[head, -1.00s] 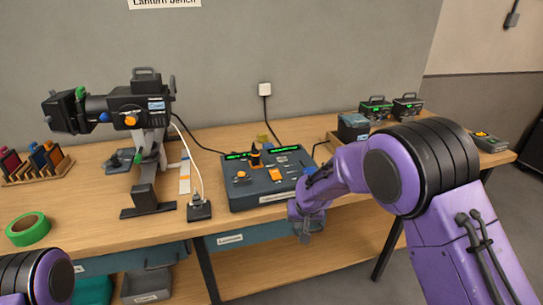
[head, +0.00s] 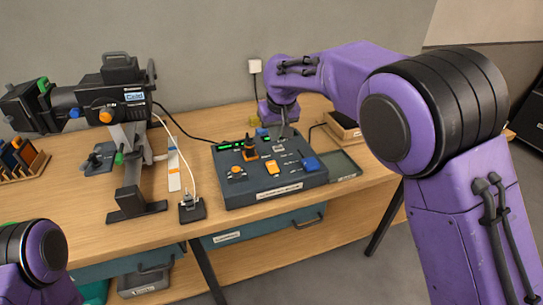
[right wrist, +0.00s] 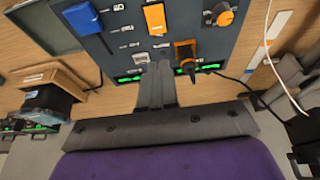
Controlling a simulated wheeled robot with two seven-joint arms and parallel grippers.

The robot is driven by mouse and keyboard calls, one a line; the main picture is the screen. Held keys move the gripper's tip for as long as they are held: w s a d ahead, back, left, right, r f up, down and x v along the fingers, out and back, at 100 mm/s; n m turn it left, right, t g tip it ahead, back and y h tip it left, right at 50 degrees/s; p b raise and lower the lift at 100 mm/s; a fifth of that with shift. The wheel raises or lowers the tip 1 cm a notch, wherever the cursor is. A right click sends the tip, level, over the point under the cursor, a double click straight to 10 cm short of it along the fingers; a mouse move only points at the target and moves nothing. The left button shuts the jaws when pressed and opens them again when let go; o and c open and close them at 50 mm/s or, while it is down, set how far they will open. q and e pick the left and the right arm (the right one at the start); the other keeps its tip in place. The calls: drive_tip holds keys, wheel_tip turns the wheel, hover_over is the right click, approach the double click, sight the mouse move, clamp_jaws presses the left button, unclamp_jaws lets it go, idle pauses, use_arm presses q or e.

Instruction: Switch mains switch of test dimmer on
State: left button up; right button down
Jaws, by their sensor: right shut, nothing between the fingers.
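The test dimmer (head: 262,190) is a dark blue-grey box on the bench, its sloped panel also filling the top of the right wrist view (right wrist: 115,40). The panel carries an orange rocker (head: 272,167), a blue block-like control (head: 311,164), an orange knob (head: 237,170) and a black handle on an orange base (head: 249,150). The labels are too small to read, so I cannot tell which control is the mains switch. My right gripper (right wrist: 159,66) is shut and empty over the panel's far part, beside the black handle. My left gripper is out of view.
A stage lantern (head: 120,100) on a stand is left of the dimmer. A small black socket box (head: 191,208) with a white cable sits close to its left side. A shallow green-grey tray (head: 340,166) lies on its right. Bench space in front is narrow.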

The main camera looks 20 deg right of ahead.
drive_tip(key=p, duration=0.2)
approach(271, 163)
drive_tip(key=x, duration=0.5)
drive_tip(key=shift+w, duration=0.3)
drive_tip(key=shift+f+p, duration=0.3)
drive_tip(key=shift+f, duration=0.45)
drive_tip(key=shift+d, duration=0.15)
drive_tip(key=shift+w+a+f, duration=0.1)
drive_tip(key=shift+w+a, duration=0.05)
drive_tip(key=shift+a, duration=0.1)
